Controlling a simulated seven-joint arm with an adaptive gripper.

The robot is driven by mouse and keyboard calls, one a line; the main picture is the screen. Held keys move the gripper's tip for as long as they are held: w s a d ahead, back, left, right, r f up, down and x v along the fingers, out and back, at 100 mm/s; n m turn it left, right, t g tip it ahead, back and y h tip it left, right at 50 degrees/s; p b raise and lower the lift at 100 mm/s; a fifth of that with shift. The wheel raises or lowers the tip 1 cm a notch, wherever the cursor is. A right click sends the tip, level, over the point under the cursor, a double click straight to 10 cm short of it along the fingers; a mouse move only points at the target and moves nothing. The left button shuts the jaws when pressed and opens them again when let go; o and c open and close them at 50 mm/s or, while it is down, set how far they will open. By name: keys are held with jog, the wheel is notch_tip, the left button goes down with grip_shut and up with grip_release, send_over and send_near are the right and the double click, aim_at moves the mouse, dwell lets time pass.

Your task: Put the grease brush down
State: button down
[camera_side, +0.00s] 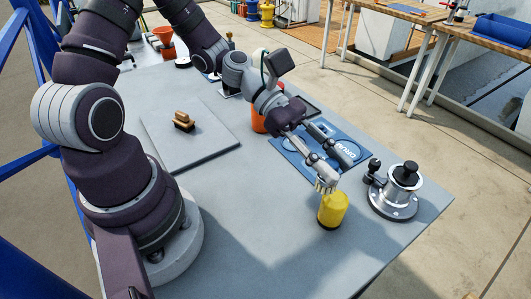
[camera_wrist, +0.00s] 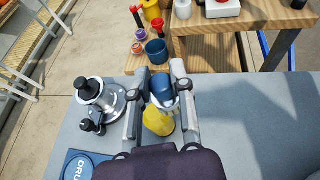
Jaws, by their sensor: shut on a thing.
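My gripper (camera_wrist: 160,84) points down near the front of the grey table and is shut on the grease brush (camera_wrist: 162,88). Between the fingers, the wrist view shows its dark blue rounded part with a grey band. A yellow piece (camera_wrist: 158,121) is directly below; it also shows in the side view (camera_side: 332,208) under the fingertips (camera_side: 326,182). I cannot tell whether the yellow piece belongs to the brush or is a separate pot. Its lower end is at or very close to the table top. The fingers hide part of the held thing in the side view.
A silver winch with a black top (camera_side: 404,188) stands close to the right of my gripper. A blue printed mat (camera_side: 292,160) lies behind. A wooden-topped brush or block (camera_side: 183,121) rests on a grey board (camera_side: 160,140). The table front left of the yellow piece is clear.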

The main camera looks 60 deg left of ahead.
jog(key=s+d+f+m+g, duration=0.2)
jog(key=s+m+g, duration=0.15)
jog(key=s, duration=0.25)
jog(key=s+d+f+m+g, duration=0.1)
jog(key=s+d+m+g, duration=0.1)
jog(key=s+m+g, duration=0.3)
jog(key=shift+n+y, duration=0.3)
jog(key=shift+n, duration=0.35)
jog(key=f, duration=0.2)
jog(key=s+f, duration=0.1)
jog(key=f, duration=0.5)
jog(key=shift+s+d+f, duration=0.15)
jog(key=shift+s+f, duration=0.05)
jog(key=shift+s, duration=0.2)
jog(key=shift+t, duration=0.25)
jog(key=c, duration=1)
grip_release()
